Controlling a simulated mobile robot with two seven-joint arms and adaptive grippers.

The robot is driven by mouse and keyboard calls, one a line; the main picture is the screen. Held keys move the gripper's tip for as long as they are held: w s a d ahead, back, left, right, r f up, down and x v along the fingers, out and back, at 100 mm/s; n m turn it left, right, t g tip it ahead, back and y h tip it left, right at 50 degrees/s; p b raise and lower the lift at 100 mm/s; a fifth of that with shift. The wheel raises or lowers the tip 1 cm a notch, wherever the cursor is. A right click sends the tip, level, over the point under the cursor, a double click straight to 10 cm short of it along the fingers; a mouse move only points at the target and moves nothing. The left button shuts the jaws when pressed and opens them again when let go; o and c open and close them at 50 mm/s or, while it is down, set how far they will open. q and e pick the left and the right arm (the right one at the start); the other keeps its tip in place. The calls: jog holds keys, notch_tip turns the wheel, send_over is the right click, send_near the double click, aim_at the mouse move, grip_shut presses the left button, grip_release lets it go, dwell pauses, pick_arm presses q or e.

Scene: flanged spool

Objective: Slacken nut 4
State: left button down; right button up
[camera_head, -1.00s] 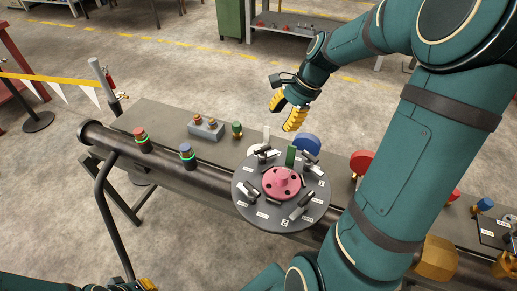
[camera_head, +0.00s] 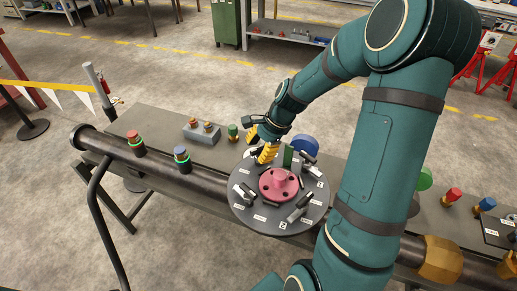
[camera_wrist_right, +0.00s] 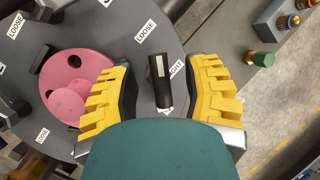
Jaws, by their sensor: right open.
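A round dark plate (camera_head: 250,214) with a pink hub (camera_head: 280,184) carries several dark lever-like handles and white labels. My right gripper (camera_head: 262,147) is at the plate's far-left edge, fingers pointing down. Gaps show on both sides of the handle. Labels reading LOOSE (camera_wrist_right: 146,33) and TIGHT, partly covered, lie beside it. I cannot read whether this is nut 4. My left gripper is not in view.
A green upright block (camera_head: 288,157) and a blue disc (camera_head: 306,146) stand close to the gripper. A grey block with copper-coloured caps (camera_head: 202,132) and a green-topped peg (camera_head: 233,132) are on the bench (camera_head: 160,125). My right arm hides the bench right of the plate.

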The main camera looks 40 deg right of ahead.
grip_shut()
jog(key=shift+r+n+p, duration=0.15)
jog(key=shift+n+p, duration=0.55)
jog(key=shift+n+g+y+p, duration=0.3)
jog(key=shift+n+g+p, duration=0.25)
jog(key=shift+n, duration=0.25)
jog(key=shift+s, duration=0.1)
